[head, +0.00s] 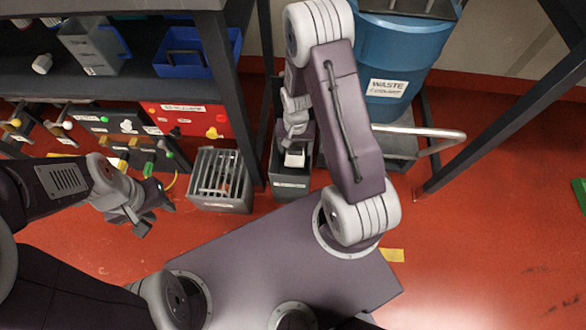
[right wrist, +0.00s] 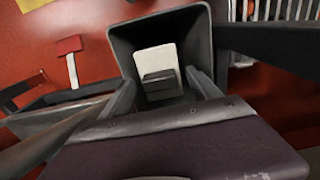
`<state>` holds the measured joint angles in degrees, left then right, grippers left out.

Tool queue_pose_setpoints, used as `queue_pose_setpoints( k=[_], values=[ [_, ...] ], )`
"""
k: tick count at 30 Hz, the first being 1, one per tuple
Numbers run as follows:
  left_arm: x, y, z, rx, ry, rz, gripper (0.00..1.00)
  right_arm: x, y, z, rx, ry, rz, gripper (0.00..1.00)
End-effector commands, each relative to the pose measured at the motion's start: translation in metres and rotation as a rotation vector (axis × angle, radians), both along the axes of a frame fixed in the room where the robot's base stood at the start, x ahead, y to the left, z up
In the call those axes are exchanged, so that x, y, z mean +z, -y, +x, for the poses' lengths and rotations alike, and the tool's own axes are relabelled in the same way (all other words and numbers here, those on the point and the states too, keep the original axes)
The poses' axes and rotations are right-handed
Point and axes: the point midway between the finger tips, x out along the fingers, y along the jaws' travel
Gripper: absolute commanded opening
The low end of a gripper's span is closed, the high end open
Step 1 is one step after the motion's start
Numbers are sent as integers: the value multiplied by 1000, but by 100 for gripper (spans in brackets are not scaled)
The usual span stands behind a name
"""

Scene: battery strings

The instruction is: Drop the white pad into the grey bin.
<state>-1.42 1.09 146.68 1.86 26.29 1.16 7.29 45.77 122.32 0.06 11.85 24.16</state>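The grey bin (head: 291,186) stands on the red floor beside a slotted grey container. In the right wrist view its dark mouth (right wrist: 121,45) lies below my right gripper (right wrist: 160,82). The white pad (right wrist: 156,58), with a dark grey block on it, shows inside the bin's outline. In the head view the pad (head: 294,159) shows in the mouth; its exact depth is unclear. My right gripper's fingers are spread, one on each side of the pad, with gaps to the grey block. My left gripper (head: 150,220) is open and empty at the left.
The slotted grey container (head: 220,180) stands left of the bin. A blue waste barrel (head: 398,55) is behind on a cart (head: 400,150). A shelf with a blue tray (head: 190,50) and a red panel (head: 190,119) are at the back left. Open floor lies at the right.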

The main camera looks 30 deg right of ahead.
Motion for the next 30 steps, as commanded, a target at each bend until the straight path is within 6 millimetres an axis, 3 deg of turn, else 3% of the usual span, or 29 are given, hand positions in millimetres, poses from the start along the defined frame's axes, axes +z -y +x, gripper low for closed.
queue_pose_setpoints(
  k=[10, 21, 30],
  values=[
    [3, 0, 0, 0, 0, 0, 36, 4, 0, 0, 0, -1, 1, 84],
    [58, 0, 0, 0, 0, 0, 36, 81, 0, 0, 1, 1, -1, 84],
    [62, 0, 0, 0, 0, 0, 36, 91, -1, 0, 0, 1, -1, 84]
  ],
)
